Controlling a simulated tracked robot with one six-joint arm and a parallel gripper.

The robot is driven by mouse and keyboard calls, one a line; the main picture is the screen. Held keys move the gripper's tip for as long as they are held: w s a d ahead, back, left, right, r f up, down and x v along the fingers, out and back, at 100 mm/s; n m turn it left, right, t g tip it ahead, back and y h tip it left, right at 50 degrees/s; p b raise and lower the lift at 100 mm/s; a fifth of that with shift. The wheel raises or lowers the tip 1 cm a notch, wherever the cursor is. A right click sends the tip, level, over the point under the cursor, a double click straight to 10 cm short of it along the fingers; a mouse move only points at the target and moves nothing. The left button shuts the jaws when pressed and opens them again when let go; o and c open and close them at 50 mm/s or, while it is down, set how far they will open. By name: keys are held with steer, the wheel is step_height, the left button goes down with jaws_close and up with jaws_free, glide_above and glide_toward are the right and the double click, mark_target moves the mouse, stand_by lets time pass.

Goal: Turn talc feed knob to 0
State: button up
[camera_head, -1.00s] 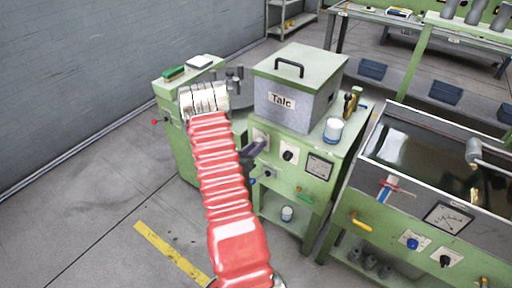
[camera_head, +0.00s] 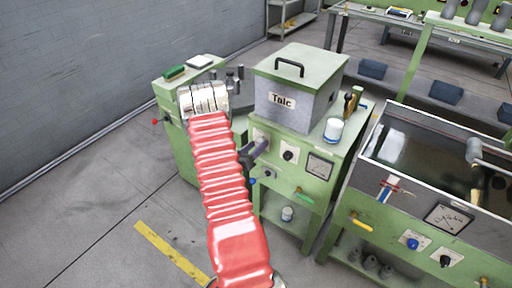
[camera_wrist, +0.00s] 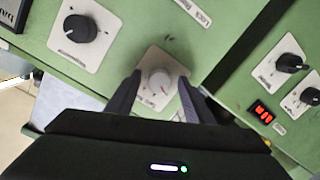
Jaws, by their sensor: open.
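The talc machine (camera_head: 300,95) is a green stand with a grey hopper labelled "Talc". In the wrist view a light grey knob (camera_wrist: 160,80) on a white plate (camera_wrist: 172,62) sits between the two dark fingers of my gripper (camera_wrist: 158,90). The fingers are apart, one on each side of the knob; I cannot tell whether they touch it. The print on the plate is too small to read. In the head view my gripper (camera_head: 254,152) is at the left part of the machine's front panel and partly hides that plate. A black knob (camera_head: 289,156) is to its right.
A white jar (camera_head: 333,130) stands on the machine's ledge. A water trough (camera_head: 420,150) is at right.

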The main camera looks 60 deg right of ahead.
steer(key=shift+a, duration=0.1)
steer(key=w+a+r, duration=0.1)
steer(key=w+a, duration=0.1)
steer(key=a, duration=1.1)
steer(key=shift+a, duration=0.2)
steer(key=shift+r, duration=0.1)
